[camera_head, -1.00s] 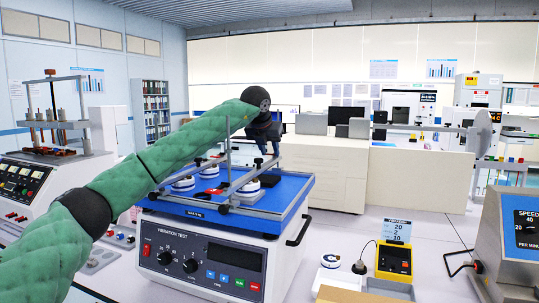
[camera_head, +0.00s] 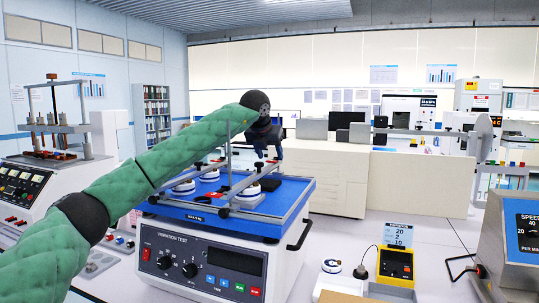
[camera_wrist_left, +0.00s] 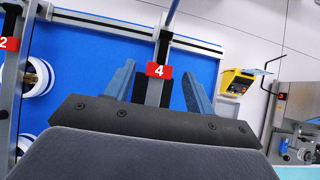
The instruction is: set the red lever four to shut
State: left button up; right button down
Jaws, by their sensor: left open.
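The red lever four (camera_wrist_left: 159,70), a red tag marked 4 on a grey bar, shows in the left wrist view between the two fingers of my left gripper (camera_wrist_left: 158,85). The fingers stand apart on either side of it, with gaps visible. In the head view my left gripper (camera_head: 266,162) is over the right back part of the blue vibration table (camera_head: 292,197). Lever four cannot be made out there. My right gripper is not in view.
Rails and posts (camera_head: 229,160) rise above the blue table, with round white pieces (camera_head: 184,187) on it. Lever two's red tag (camera_wrist_left: 5,43) shows at left in the wrist view. A yellow meter (camera_head: 396,265) stands to the right on the bench.

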pick_arm(q)
jog(key=b+v, duration=0.1)
jog(key=v, duration=0.5)
jog(key=shift+s+a+r, duration=0.1)
jog(key=shift+s+r, duration=0.15)
jog(key=shift+r, duration=0.05)
jog(key=shift+s+r, duration=0.2)
jog(key=shift+r, duration=0.05)
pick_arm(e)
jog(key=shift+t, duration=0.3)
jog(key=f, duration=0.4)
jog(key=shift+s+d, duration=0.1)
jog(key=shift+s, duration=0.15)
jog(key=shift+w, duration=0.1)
